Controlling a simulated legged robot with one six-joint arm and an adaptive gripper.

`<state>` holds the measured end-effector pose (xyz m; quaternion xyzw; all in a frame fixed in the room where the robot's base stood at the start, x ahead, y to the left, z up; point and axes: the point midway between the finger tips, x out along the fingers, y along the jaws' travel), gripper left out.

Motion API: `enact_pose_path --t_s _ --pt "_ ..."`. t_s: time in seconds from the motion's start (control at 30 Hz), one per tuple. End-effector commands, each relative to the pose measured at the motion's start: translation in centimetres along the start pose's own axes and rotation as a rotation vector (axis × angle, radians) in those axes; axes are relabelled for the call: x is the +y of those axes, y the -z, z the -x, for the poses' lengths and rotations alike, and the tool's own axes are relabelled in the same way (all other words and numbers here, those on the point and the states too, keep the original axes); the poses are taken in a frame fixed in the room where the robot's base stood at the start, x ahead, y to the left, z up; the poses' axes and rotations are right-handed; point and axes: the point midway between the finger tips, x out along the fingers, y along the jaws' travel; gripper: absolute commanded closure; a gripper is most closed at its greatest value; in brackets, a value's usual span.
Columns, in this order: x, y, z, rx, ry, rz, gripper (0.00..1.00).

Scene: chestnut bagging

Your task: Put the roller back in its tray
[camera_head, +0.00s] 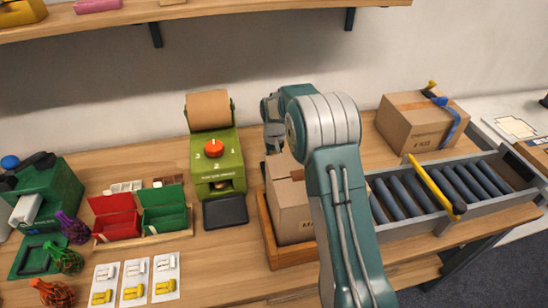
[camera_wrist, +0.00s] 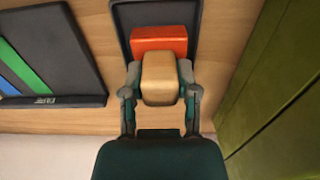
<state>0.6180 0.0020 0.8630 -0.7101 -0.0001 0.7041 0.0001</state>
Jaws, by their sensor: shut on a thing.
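In the wrist view my gripper (camera_wrist: 160,90) is shut on the tan block-shaped part of the roller (camera_wrist: 160,77). The roller's orange-red part shows just beyond the fingers. That end overlaps a dark, rimmed tray (camera_wrist: 120,25) at the top of the picture. I cannot tell whether the roller touches the tray floor or is held above it. In the head view my gripper (camera_head: 273,138) is partly visible behind my arm, between the green dispenser and the cardboard box. The roller and its tray are hidden there.
The green dispenser (camera_head: 217,165) stands left of my gripper. A cardboard box (camera_head: 288,205) in a wooden tray (camera_head: 267,232) stands in front. A roller conveyor (camera_head: 458,220) and another box (camera_head: 421,125) lie to the right. The wrist view shows a dark striped panel (camera_wrist: 60,45) at left.

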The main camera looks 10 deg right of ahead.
Motion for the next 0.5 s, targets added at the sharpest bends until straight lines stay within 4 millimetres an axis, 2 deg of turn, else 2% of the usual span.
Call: enact_pose_path --t_s 0.03,0.07,0.1,0.5 --pt "0.0 -0.36 -0.59 -0.014 0.0 0.0 0.47" --pt "0.01 -0.36 -0.58 -0.014 0.0 0.0 0.33" --pt "0.01 -0.34 -0.55 -0.013 0.0 0.0 0.26" --pt "0.0 -0.25 -0.03 -0.007 0.0 0.0 0.26"
